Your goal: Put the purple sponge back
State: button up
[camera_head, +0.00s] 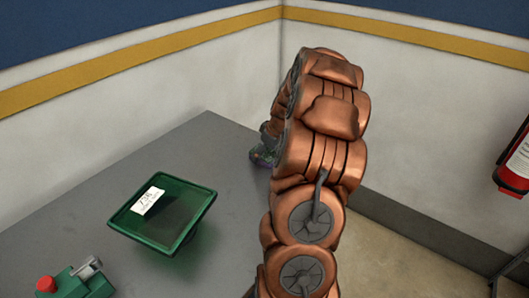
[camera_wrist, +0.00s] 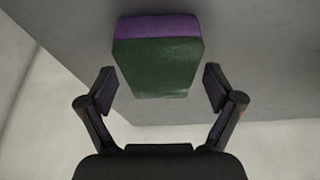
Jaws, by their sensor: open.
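The sponge (camera_wrist: 157,45), a block with a purple layer and a dark green layer, shows at the top middle of the wrist view against a grey surface. My gripper (camera_wrist: 159,82) is open, with one finger on each side of the sponge's near end. Gaps show between the sponge and both fingers. In the head view my gripper (camera_head: 262,152) is mostly hidden behind my copper-coloured arm, near the far right part of the grey table. The sponge cannot be made out clearly there.
A green tray-like piece (camera_head: 180,214) with a white handwritten label stands tilted on the grey table (camera_head: 205,145). A green device with a red button (camera_head: 46,284) sits at the front left. A red extinguisher (camera_head: 516,165) hangs at right. Walls close in the table's back.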

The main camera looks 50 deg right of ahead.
jog(key=b+v, duration=0.3)
jog(key=v, duration=0.9)
jog(key=s+a+g, duration=0.1)
jog(key=a, duration=0.8)
jog(key=s+a+g+y, duration=0.1)
jog(key=a, duration=0.9)
jog(key=s+a+g, duration=0.1)
jog(key=s+a, duration=0.1)
jog(key=a, duration=0.7)
jog(key=shift+s+a+r+n, duration=0.1)
jog(key=shift+a+r+n, duration=0.1)
jog(key=shift+a+n, duration=0.15)
jog(key=s+a+f+m+g, duration=0.1)
jog(key=s+a+f, duration=0.1)
jog(key=s+a, duration=0.3)
jog(key=s+a+f+g+h, duration=0.1)
jog(key=s+a, duration=0.5)
jog(key=s, duration=0.8)
jog(key=shift+s+f+m+g, duration=0.15)
jog(key=shift+f+m+g, duration=0.2)
jog(key=shift+f+g, duration=0.3)
